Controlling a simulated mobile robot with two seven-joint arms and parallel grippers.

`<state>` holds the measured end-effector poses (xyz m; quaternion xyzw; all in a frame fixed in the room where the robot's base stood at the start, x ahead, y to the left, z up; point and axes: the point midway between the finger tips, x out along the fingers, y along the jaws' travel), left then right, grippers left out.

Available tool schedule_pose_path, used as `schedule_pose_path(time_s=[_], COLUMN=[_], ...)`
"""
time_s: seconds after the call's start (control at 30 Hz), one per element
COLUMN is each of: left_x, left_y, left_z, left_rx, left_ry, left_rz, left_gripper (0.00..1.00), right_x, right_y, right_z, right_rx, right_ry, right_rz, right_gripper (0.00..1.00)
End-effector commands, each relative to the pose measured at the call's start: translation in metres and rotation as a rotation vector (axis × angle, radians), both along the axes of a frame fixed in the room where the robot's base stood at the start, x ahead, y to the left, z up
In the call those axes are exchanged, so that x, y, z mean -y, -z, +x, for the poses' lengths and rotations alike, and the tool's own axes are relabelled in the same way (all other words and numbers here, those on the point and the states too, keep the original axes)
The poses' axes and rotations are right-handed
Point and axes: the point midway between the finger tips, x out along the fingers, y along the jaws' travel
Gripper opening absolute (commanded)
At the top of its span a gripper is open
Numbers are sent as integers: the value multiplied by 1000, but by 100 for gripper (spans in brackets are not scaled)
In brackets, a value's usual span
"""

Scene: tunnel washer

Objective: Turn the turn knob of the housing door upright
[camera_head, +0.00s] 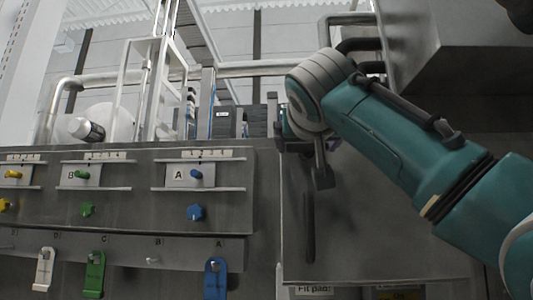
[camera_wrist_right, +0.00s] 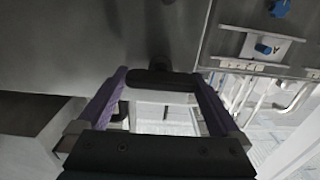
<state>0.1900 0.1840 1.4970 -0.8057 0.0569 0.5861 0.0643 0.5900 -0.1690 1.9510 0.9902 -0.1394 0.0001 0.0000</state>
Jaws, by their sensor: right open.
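The grey housing door (camera_head: 380,225) fills the right half of the head view, partly covered by my teal right arm. My right gripper (camera_head: 298,148) is at the door's upper left part. In the right wrist view its two purple fingers (camera_wrist_right: 158,77) are spread open. A dark oblong turn knob (camera_wrist_right: 166,81) shows between the fingertips, its long side lying across the picture, so it looks level rather than upright. I cannot tell whether the fingers touch it. In the head view the knob is hidden or not distinct from the gripper. My left gripper is not in view.
Left of the door a grey panel (camera_head: 120,215) carries blue, green and yellow knobs and hanging coloured tags, including a blue tag (camera_head: 215,278). A dark vertical bar (camera_head: 309,225) shows on the door below my gripper. A grey box-like body (camera_head: 470,60) overhangs at upper right.

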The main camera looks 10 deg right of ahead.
Motion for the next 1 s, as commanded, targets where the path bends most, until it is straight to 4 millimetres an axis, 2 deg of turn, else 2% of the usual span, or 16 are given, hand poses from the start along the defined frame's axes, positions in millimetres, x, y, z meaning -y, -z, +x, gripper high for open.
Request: schedule_pose_path(time_s=[0.17, 0.77, 1.0], left_x=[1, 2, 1], left_y=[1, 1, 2], left_z=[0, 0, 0], left_rx=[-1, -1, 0], left_ry=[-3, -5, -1], left_rz=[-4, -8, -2], left_gripper=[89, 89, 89], right_x=[0, 0, 0], right_y=[1, 0, 1], right_z=[0, 0, 0], right_rx=[0, 0, -6], right_ry=[0, 1, 0], right_rz=[0, 0, -20], right_gripper=[100, 34, 34])
